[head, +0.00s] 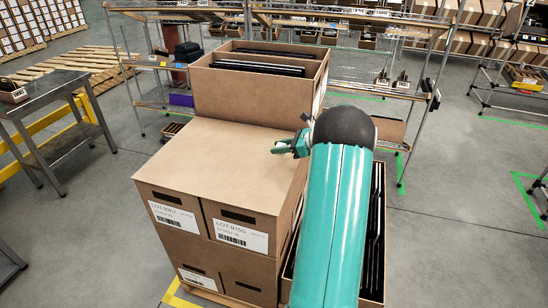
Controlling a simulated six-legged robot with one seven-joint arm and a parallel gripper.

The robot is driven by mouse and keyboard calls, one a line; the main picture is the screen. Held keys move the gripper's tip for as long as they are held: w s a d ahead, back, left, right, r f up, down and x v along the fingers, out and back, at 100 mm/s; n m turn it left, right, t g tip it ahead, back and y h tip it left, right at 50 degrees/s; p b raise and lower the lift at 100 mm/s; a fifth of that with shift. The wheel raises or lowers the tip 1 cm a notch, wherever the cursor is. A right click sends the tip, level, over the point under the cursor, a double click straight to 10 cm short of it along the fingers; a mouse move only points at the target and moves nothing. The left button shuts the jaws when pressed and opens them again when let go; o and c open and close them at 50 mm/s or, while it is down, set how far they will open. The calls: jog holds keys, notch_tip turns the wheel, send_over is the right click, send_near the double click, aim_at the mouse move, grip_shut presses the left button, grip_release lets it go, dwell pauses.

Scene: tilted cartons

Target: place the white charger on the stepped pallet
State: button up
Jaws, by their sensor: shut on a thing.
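The stepped pallet is a stack of brown cartons (225,165) at different heights, with a wide flat top at the middle level. My gripper (278,149) is over the right edge of that flat top, its fingers pointing left. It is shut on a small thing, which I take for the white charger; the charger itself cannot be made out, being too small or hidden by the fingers. How high the gripper is above the cardboard I cannot tell. My arm hides part of the stack's right side.
A higher open carton (235,91) with dark flat items stands behind the flat top. A lower open carton (376,235) with dark items is at the right, partly behind my arm. A metal table (58,88) is at the left. Wire shelves (345,73) stand behind. The flat top is bare.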

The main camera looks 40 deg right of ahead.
aim_at(275, 164)
jog(key=shift+w+f, duration=1.1)
jog(key=shift+f, duration=0.1)
jog(key=shift+w+f, duration=0.15)
jog(key=shift+f, duration=0.8)
jog(key=shift+w+f, duration=0.15)
jog(key=shift+f, duration=0.75)
jog(key=o, duration=1)
jog(key=shift+f, duration=0.1)
